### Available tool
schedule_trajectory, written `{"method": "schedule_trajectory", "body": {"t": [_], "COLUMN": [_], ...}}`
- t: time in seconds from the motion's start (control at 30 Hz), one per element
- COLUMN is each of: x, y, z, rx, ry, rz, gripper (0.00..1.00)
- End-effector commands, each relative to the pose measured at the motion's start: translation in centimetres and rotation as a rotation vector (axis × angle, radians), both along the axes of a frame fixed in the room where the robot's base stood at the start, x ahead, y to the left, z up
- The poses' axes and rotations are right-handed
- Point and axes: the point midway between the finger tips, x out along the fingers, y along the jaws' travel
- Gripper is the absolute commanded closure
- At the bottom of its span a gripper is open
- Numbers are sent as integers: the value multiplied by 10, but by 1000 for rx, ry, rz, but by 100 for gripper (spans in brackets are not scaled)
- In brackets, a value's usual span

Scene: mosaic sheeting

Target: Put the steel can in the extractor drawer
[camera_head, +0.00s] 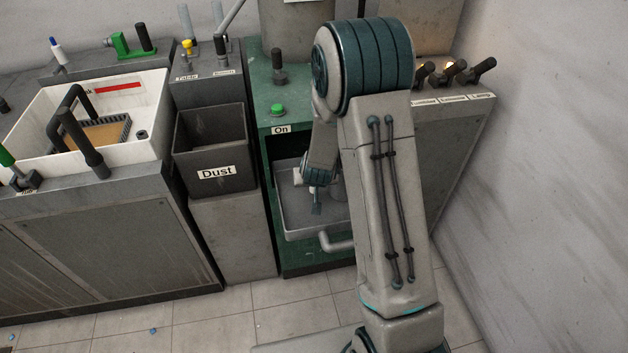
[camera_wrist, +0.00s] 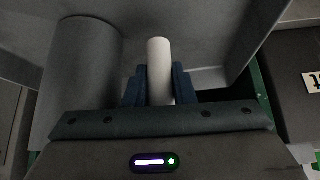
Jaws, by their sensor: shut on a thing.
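My gripper (camera_wrist: 158,88) is shut on a slim, pale, smooth cylinder, which I take for the steel can (camera_wrist: 160,70). It shows between the dark fingers in the wrist view, and its far end points to the top of that picture. In the head view my gripper (camera_head: 317,203) reaches down into the grey extractor drawer (camera_head: 300,229), which is pulled out of the green machine (camera_head: 262,90). The can is mostly hidden there by my arm. I cannot tell whether it touches the drawer floor. The drawer wall (camera_wrist: 190,25) also shows in the wrist view.
A thicker grey cylinder (camera_wrist: 80,80) stands close by on the left in the wrist view. The open "Dust" bin (camera_head: 210,150) is left of the drawer. A white box (camera_head: 130,160) is farther left. A grey cabinet (camera_head: 455,150) with levers stands to the right.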

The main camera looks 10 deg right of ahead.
Motion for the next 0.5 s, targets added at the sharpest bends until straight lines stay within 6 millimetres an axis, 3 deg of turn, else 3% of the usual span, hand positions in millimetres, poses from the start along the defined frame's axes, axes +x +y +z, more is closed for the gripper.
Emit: {"method": "schedule_trajectory", "body": {"t": [0.2, 0.23, 0.3, 0.5], "x": [0, 0, 0, 0], "y": [0, 0, 0, 0], "z": [-4, -4, -3, -3], "rx": [0, 0, 0, 0], "ry": [-1, 1, 1, 1], "rz": [0, 0, 0, 0], "gripper": [100, 74, 55, 55]}}
